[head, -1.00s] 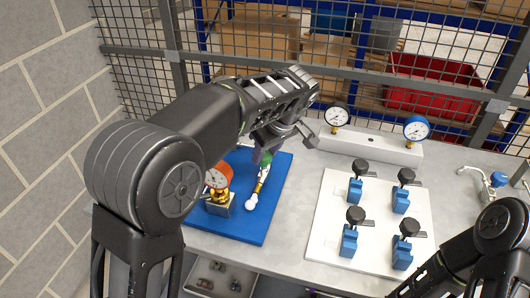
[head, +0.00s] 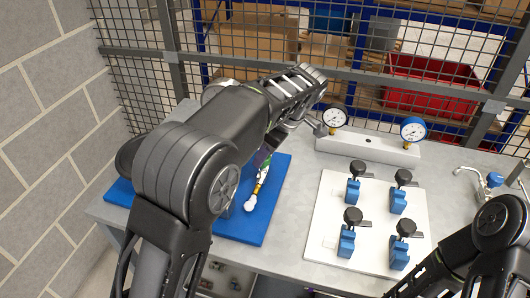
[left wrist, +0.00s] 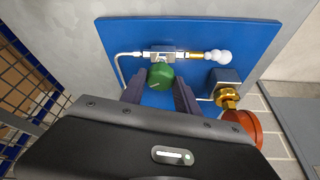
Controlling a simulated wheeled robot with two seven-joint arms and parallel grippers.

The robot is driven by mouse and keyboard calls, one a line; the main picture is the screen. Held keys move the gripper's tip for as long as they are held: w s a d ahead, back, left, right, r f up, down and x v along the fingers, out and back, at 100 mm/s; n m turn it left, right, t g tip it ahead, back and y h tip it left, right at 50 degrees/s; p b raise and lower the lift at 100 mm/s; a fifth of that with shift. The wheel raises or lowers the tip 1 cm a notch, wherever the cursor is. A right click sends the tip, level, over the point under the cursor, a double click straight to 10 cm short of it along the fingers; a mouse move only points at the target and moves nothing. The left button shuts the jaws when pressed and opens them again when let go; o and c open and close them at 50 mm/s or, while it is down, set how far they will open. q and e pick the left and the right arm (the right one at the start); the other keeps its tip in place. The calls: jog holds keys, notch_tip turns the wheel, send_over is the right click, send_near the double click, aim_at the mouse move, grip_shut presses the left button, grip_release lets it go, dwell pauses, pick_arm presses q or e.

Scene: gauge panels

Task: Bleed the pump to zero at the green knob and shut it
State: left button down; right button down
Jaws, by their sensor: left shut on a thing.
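The green knob (left wrist: 160,76) sits on a small metal block on the blue board (left wrist: 115,35) in the left wrist view. My left gripper (left wrist: 158,92) is shut on it, one dark finger on each side. In the head view a sliver of the green knob (head: 268,160) shows beside the left gripper (head: 264,154). A brass stem with a white ball end (head: 250,203) runs from the block. In the left wrist view, a brass fitting (left wrist: 228,98) and red-orange round gauge body (left wrist: 245,126) stand to the right; its dial face is hidden. My right gripper is out of frame.
A white board (head: 328,225) with several blue valves stands to the right. Behind it, a pale manifold (head: 365,149) carries a black-rimmed gauge (head: 334,117) and a blue-rimmed gauge (head: 413,129). A wire mesh fence (head: 240,45) closes the back.

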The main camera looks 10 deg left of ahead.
pick_arm(q)
jog(key=c, duration=0.9)
grip_release()
jog(key=shift+d+r, duration=0.1)
jog(key=shift+d+r, duration=0.1)
jog(key=shift+r, duration=0.25)
jog(key=p+v, duration=0.3)
jog(key=v, duration=0.3)
jog(key=shift+d+r, duration=0.2)
jog(key=shift+r, duration=0.15)
jog(key=shift+s, duration=0.15)
